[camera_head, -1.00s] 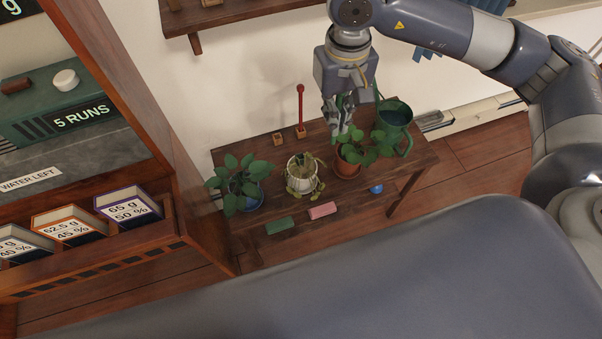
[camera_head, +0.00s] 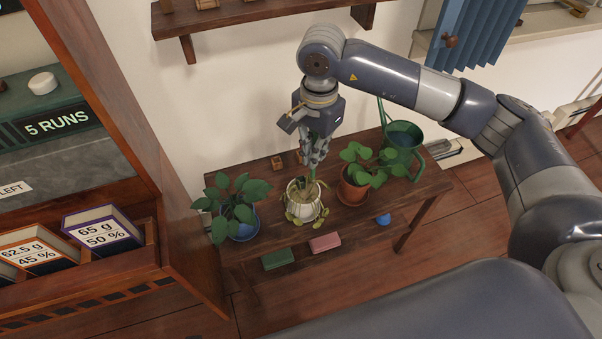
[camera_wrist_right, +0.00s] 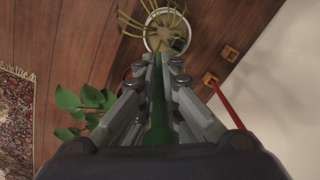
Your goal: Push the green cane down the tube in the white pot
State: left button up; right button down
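The white pot (camera_head: 304,212) stands on the wooden table between two other plants and holds a drooping, yellowish plant. It also shows at the top of the right wrist view (camera_wrist_right: 183,44). My right gripper (camera_head: 314,158) is above it, pointing down, shut on the green cane (camera_wrist_right: 158,100). The cane runs between the fingers towards the pot's near rim in the wrist view. A short green length (camera_head: 312,173) shows below the fingers in the head view. My left gripper is out of view.
A leafy plant in a blue pot (camera_head: 243,227) stands left, one in a terracotta pot (camera_head: 352,191) close right. A green watering can (camera_head: 403,137) is behind it. Green (camera_head: 278,259) and pink blocks (camera_head: 325,242) lie in front. A red cane (camera_wrist_right: 226,106) stands near small wooden blocks.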

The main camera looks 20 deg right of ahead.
notch_tip(320, 180, up, 3)
jog(key=w+a+m+p, duration=0.2)
jog(key=m+p, duration=0.9)
jog(key=m, duration=0.4)
jog(key=f, duration=0.9)
jog(key=shift+w+f+p, duration=0.2)
jog(key=shift+f+p, duration=0.05)
jog(key=shift+p, duration=0.1)
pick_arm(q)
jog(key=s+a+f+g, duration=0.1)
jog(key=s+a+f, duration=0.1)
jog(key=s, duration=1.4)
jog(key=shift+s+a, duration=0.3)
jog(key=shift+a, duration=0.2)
pick_arm(e)
jog(key=shift+f, duration=0.1)
jog(key=shift+f, duration=0.15)
jog(key=c, duration=1.8)
grip_release()
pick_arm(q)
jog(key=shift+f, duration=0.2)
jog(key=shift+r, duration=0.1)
